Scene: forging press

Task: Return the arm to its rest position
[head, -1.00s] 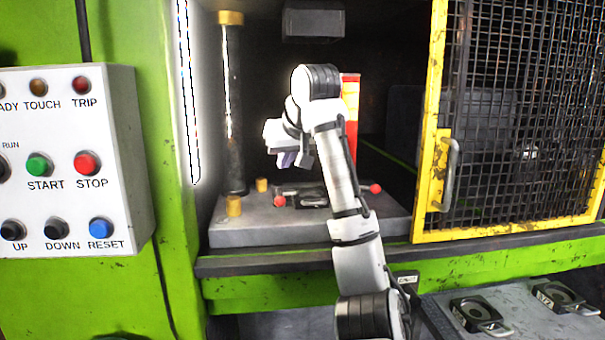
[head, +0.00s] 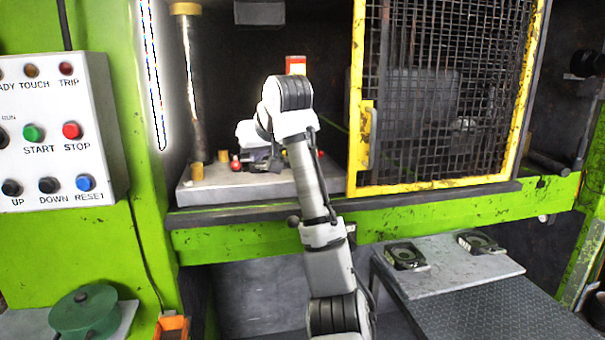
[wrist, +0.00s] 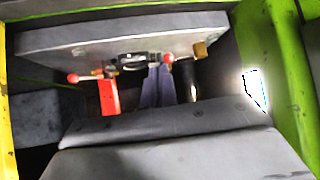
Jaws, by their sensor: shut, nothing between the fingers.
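My white and black arm rises from the bottom of the head view and bends over in front of the press opening. A dark die (wrist: 138,58) with red-knobbed handles sits on the bed beyond the fingertips. I cannot tell the exact gap between fingertips and die.
A yellow-framed mesh gate (head: 445,90) stands right of the opening. A control panel (head: 52,130) with buttons is on the left. A side table (head: 450,268) at the lower right holds two dark dies. A green round object (head: 84,312) is at the lower left.

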